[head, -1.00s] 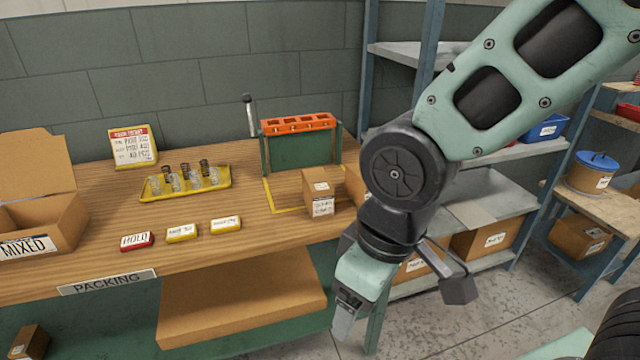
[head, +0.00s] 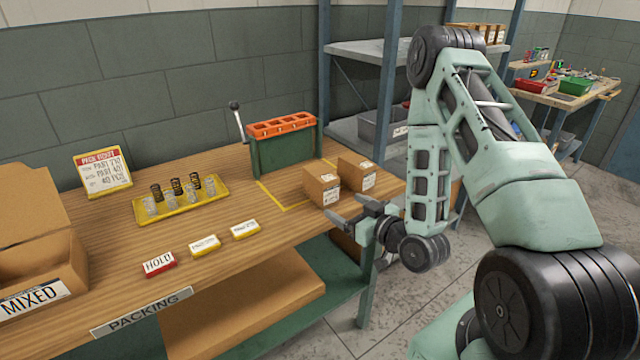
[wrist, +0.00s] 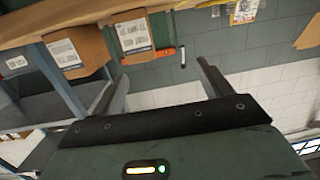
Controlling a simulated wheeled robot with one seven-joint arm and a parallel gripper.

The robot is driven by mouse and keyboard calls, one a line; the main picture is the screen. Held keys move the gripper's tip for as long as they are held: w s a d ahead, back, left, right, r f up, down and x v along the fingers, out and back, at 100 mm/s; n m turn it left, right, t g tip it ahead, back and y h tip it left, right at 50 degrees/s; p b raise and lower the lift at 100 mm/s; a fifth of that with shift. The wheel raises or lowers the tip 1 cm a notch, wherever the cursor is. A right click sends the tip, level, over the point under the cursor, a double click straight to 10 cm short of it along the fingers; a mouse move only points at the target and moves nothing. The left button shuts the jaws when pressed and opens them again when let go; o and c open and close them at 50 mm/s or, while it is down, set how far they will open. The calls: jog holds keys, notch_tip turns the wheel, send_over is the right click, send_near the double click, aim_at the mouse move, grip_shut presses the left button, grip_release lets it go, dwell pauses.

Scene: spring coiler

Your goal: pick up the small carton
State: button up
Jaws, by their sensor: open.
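Two similar small brown cartons with white labels sit on the right end of the wooden bench: a left one (head: 321,186) and a right one (head: 357,173). I cannot tell which the task means. In the upside-down wrist view, the left carton (wrist: 132,37) and the right carton (wrist: 75,50) show at upper left. My gripper (head: 348,211) is open and empty at the bench's right front edge, fingers pointing left, just in front of the cartons. The wrist view shows both fingers (wrist: 162,72) spread, with nothing held between them.
Behind the cartons stands a green fixture with an orange top (head: 282,125) and a lever. A yellow tray of springs (head: 181,200), label blocks (head: 205,246) and an open MIXED box (head: 40,275) lie left. Metal shelving (head: 388,90) rises behind my arm.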

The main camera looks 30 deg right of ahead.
jog(key=s+d+m+t+h, duration=0.1)
jog(key=s+d, duration=0.1)
jog(key=d, duration=0.1)
jog(key=p, duration=0.4)
send_near(323, 174)
jog(key=w, duration=0.3)
jog(key=shift+w+a+h, duration=0.1)
jog(key=shift+w+h, duration=0.25)
jog(key=shift+h, duration=0.05)
jog(key=w+p, duration=0.3)
jog(key=w, duration=0.2)
jog(key=shift+w+a+f, duration=0.1)
jog(key=shift+f, duration=0.05)
jog(key=shift+w+f, duration=0.15)
jog(key=shift+w, duration=0.35)
jog(key=c, duration=1.3)
jog(key=shift+c, duration=0.9)
